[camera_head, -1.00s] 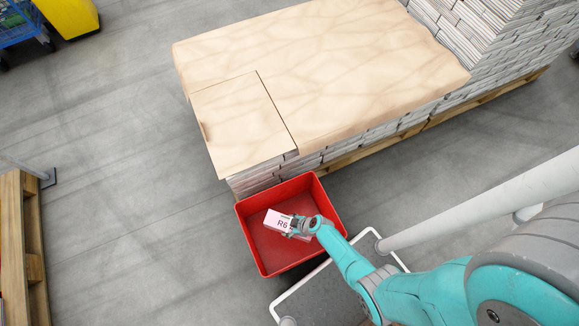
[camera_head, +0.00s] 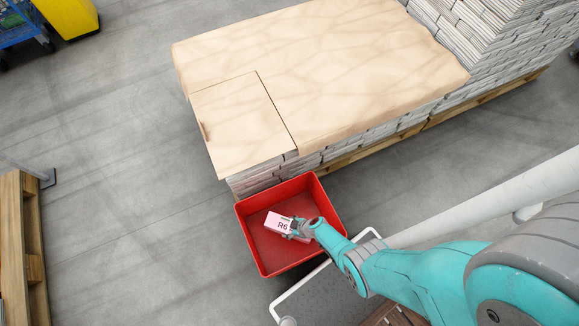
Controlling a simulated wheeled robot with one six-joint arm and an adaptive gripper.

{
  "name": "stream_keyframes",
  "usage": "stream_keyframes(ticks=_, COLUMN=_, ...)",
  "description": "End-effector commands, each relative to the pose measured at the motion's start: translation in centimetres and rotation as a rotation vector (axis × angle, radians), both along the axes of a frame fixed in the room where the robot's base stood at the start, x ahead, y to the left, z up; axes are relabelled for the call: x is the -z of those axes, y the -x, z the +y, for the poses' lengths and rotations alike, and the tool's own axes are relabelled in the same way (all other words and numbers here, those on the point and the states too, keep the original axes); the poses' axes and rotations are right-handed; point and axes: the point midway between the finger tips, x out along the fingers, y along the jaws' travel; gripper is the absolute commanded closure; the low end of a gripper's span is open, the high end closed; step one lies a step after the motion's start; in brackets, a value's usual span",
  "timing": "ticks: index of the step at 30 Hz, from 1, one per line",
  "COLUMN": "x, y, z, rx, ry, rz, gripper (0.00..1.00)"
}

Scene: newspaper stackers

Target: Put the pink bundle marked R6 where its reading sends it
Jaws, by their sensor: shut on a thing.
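The pink bundle (camera_head: 277,223) marked R6 shows its label face up, over the inside of a red bin (camera_head: 252,239). My gripper (camera_head: 293,228) is shut on the right end of the bundle. My arm reaches in over the bin's right rim. I cannot tell whether the bundle touches the bin's floor or hangs just above it. No other bundle shows in the bin.
A stack of newspapers topped with a tan board (camera_head: 330,70) stands behind the bin, with a smaller tan panel (camera_head: 238,118) at its near left corner. A wooden pallet structure (camera_head: 36,250) is at the left edge. Grey floor (camera_head: 120,160) lies clear between.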

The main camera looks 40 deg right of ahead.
Motion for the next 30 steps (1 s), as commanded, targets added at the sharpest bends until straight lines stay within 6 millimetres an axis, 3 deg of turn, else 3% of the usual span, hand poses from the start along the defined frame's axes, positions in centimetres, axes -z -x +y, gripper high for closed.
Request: stream_keyframes(ticks=30, x=1.0, y=-0.2, z=-0.1, rx=0.001, ry=0.000, rz=0.000, gripper=0.99)
